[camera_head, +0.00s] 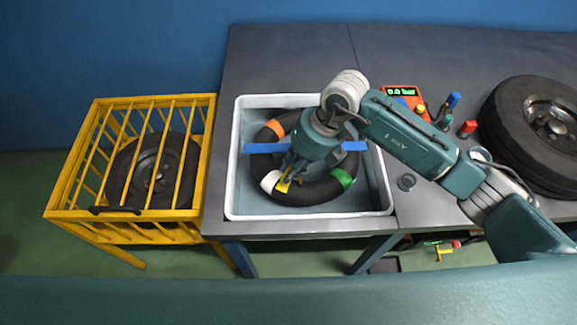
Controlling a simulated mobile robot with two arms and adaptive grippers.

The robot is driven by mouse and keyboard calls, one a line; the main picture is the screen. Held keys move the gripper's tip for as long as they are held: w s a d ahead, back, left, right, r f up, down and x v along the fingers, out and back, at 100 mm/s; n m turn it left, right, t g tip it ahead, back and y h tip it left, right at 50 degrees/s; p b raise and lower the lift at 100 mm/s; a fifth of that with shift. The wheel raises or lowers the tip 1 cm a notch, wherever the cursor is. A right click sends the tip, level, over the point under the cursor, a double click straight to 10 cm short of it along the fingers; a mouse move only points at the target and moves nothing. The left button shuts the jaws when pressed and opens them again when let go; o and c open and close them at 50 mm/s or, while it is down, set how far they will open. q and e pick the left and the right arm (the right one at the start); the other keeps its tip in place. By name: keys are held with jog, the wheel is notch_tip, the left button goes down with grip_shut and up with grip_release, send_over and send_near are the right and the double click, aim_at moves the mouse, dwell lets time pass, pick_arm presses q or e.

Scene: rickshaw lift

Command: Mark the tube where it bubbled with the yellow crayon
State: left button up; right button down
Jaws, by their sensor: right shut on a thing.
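A black tube (312,193) lies in a white-rimmed tray of water (232,190) on the grey bench. The tube carries an orange band (275,128), a white band (270,181) and a green band (342,179). My right gripper (286,178) points down over the tube's near left part, close to the white band. It is shut on the yellow crayon (283,186), of which a small yellow piece shows. Whether the crayon touches the tube I cannot tell. My right wrist hides the tube's middle and far right part. No bubbles or crayon mark can be made out. My left gripper is not in view.
A blue bar (262,148) spans the tray above the tube. At the right are a gauge box reading 0.0 bar (402,92), a blue-topped piece (453,100), a red-topped piece (468,127) and a wheel (540,130). A yellow cage (75,190) holding a wheel stands left.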

jog(key=shift+s+d, duration=0.25)
jog(key=shift+d, duration=0.3)
jog(key=shift+a, duration=0.2)
jog(key=shift+w+a, duration=0.3)
jog(key=shift+a, duration=0.05)
jog(key=shift+r+p, duration=2)
jog(key=shift+r, duration=1.55)
